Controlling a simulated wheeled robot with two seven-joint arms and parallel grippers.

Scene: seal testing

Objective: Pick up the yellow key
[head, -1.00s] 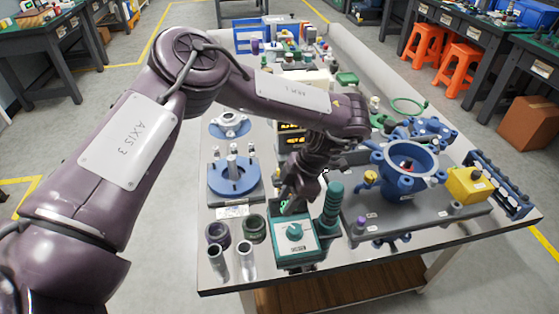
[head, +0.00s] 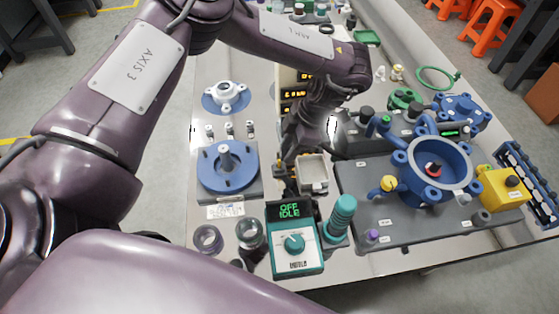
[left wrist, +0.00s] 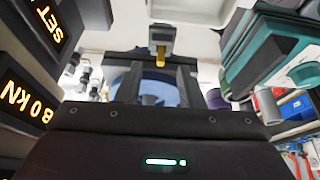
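A small yellow piece, likely the yellow key (left wrist: 160,50), shows in the left wrist view at the end of a grey block, just beyond and between my fingertips. I cannot tell whether it touches them. My left gripper (left wrist: 155,80) has its two dark fingers apart, with a blue disc visible through the gap. In the head view my left gripper (head: 287,184) points down beside a small pale tray, behind the teal tester; its fingertips are small and partly hidden there. My right gripper is not in view.
The teal tester (head: 294,245) reads OFF IDLE. A teal cylinder (head: 341,216) stands right of it, and dark cups (head: 250,238) stand left. A blue disc fixture (head: 228,170) is at left. The pale tray (head: 313,172) and blue flanged vessel (head: 437,166) are at right.

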